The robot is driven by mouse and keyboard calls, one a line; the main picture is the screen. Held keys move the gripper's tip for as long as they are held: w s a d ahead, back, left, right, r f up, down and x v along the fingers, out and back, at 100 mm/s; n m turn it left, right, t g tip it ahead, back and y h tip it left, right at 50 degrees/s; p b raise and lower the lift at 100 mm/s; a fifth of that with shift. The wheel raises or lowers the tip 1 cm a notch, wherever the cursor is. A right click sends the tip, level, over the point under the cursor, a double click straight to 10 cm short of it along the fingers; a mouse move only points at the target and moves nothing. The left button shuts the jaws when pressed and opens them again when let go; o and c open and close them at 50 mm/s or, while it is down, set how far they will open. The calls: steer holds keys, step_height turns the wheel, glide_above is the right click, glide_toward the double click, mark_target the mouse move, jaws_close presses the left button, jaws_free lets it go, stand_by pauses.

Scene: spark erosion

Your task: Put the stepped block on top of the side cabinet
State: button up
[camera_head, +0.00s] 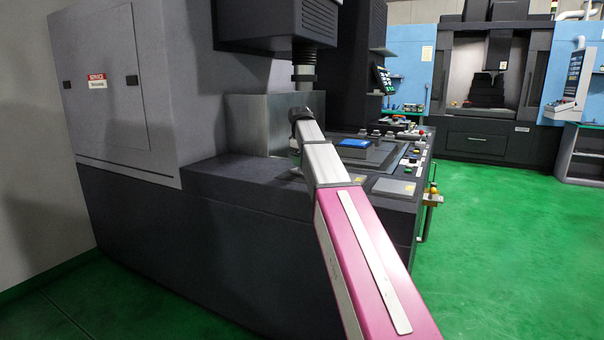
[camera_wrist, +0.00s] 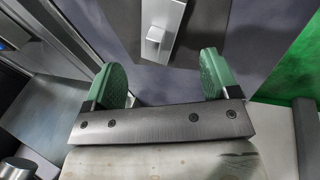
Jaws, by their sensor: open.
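In the wrist view a silver metal piece with a smaller raised step (camera_wrist: 160,22) shows at the top edge, partly cut off; it looks like the stepped block. It lies on or against a dark grey surface. My gripper (camera_wrist: 163,78) is open with nothing between its two green-padded fingers, and the piece is ahead of them, apart. In the head view my gripper (camera_head: 296,160) is by the machine's metal tank, mostly hidden behind my arm, and I cannot make out the block there. I cannot tell for sure which unit is the side cabinet; a low grey cabinet (camera_head: 590,157) stands at the far right.
A large dark machine (camera_head: 210,215) fills the left and middle, with a metal tank (camera_head: 252,122) and an overhanging head (camera_head: 262,25). Green floor (camera_head: 490,245) is clear at the right.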

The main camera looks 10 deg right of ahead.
steer(key=w+f+m+y, duration=0.1)
steer(key=f, duration=0.1)
steer(key=w+f+m+y, duration=0.1)
steer(key=f, duration=0.1)
steer(key=w+f+m+y, duration=0.1)
steer(key=w+f+m, duration=0.1)
steer(key=shift+d+f, duration=0.25)
steer(key=shift+f, duration=0.05)
steer(key=shift+y, duration=0.3)
steer(key=c, duration=1.3)
steer(key=shift+o, duration=0.2)
steer(key=shift+s, duration=0.1)
steer(key=shift+r, duration=0.2)
